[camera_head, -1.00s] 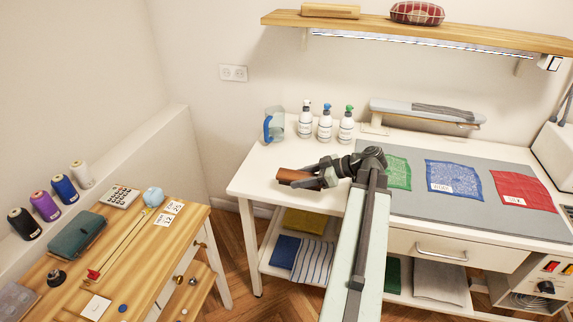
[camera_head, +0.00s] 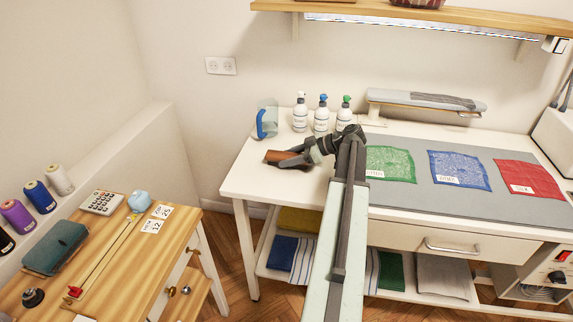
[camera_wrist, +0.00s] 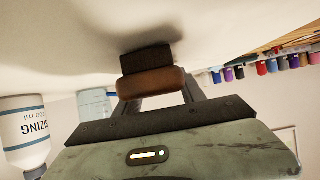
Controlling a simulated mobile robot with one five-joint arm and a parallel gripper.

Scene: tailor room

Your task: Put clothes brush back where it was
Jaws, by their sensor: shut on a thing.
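The clothes brush has a brown wooden back and dark bristles. In the head view the brush (camera_head: 283,156) is over the left part of the white table (camera_head: 246,185), held in my gripper (camera_head: 291,160). In the wrist view the brush (camera_wrist: 150,82) sits between the two fingers of my gripper (camera_wrist: 152,98), with its dark bristles facing the white surface. A shadow lies close to the bristles; I cannot tell whether they touch the table. My gripper is shut on the brush's wooden back.
A clear blue-handled jug (camera_head: 265,120) and several spray bottles (camera_head: 300,113) stand behind the brush. Green, blue and red cloths (camera_head: 458,168) lie on a grey mat to the right. The table's front left is bare. A wooden desk (camera_head: 120,262) stands at left.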

